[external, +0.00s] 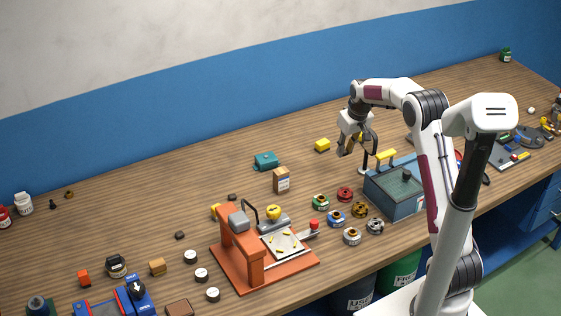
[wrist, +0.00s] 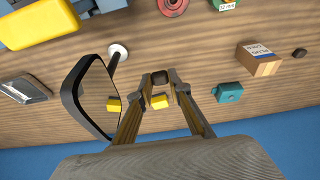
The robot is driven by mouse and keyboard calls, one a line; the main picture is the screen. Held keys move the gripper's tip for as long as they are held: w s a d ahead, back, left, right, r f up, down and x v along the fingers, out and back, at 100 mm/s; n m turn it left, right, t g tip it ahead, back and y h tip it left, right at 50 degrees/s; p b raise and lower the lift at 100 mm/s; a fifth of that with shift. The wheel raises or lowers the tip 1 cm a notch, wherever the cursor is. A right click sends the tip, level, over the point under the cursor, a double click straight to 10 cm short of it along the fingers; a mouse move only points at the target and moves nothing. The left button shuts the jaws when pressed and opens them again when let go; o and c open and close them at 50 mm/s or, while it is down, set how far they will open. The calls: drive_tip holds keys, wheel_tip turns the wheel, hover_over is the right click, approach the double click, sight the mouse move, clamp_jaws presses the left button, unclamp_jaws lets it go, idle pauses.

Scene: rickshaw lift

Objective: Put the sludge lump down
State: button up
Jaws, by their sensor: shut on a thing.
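A small dark brown lump (wrist: 158,77), which I take for the sludge lump, sits between my fingertips in the wrist view. My gripper (wrist: 159,84) is shut on it. In the external view my gripper (external: 346,151) points down above the table, left of the blue-grey tank, and the lump is too small to tell there. A yellow block (external: 322,145) lies on the table left of my gripper. In the wrist view the yellow block (wrist: 159,102) shows beyond the fingers.
A black-framed panel (wrist: 92,95) on a stand is close beside my fingers. The open blue-grey tank (external: 397,204) stands at right. A teal object (external: 265,161), a small carton (external: 281,180) and several round tins stand leftward. Bare wood (external: 215,165) lies at the back left.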

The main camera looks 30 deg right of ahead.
hover_over(341, 178)
drive_tip(key=s, duration=0.1)
drive_tip(key=shift+f, duration=3.1)
drive_tip(key=shift+f, duration=0.1)
drive_tip(key=shift+f, duration=1.8)
drive_tip(key=shift+f, duration=0.15)
drive_tip(key=o, duration=0.7)
drive_tip(key=shift+v, duration=6.15)
